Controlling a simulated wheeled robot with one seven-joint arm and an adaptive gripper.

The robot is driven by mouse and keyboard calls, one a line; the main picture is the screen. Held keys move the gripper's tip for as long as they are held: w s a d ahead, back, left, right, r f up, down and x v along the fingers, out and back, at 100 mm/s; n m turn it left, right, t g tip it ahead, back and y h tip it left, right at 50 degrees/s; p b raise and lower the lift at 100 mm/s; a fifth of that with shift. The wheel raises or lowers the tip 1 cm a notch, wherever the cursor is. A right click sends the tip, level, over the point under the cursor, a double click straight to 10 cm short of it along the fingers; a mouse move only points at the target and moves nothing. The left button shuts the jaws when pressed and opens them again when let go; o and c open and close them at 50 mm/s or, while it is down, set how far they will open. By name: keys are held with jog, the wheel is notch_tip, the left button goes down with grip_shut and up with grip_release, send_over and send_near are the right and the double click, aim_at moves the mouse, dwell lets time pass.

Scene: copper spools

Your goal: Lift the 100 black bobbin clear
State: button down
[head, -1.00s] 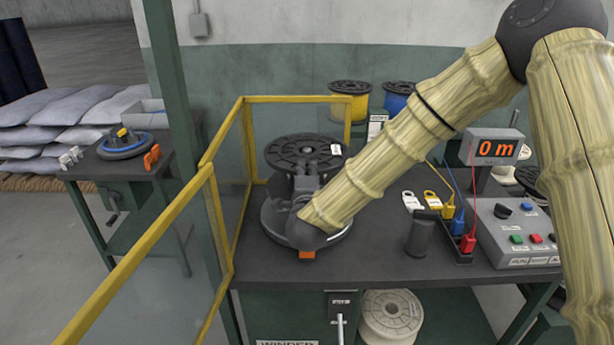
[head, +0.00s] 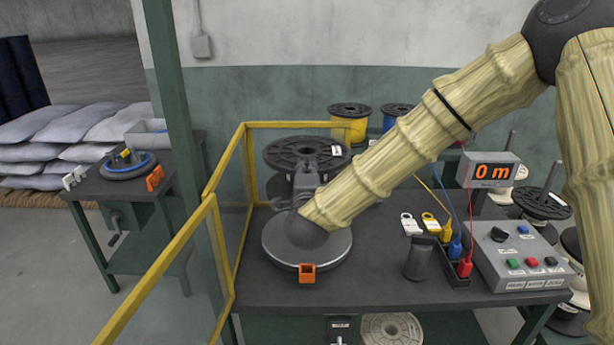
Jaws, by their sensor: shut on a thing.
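The black bobbin (head: 284,155) with a small white label on its top flange is above the grey round winder plate (head: 335,250). It looks level. The label is too small to read. My gripper (head: 307,182) is at the bobbin's near side, below the top flange, and is shut on it. My wrist and arm cover much of the bobbin's core and lower part. The grey plate shows bare at its front and right, with a gap between it and the bobbin. An orange block (head: 307,273) is at the plate's front edge.
A yellow-framed guard (head: 213,225) stands close on the left and behind. A dark cylinder (head: 418,258), a tray of coloured connectors (head: 458,262), and a control box (head: 520,258) are to the right. A display (head: 490,170) reads 0 m. Yellow (head: 350,128) and blue spools (head: 397,116) stand behind.

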jog(key=shift+r+p, duration=1.65)
jog(key=shift+r, duration=2.35)
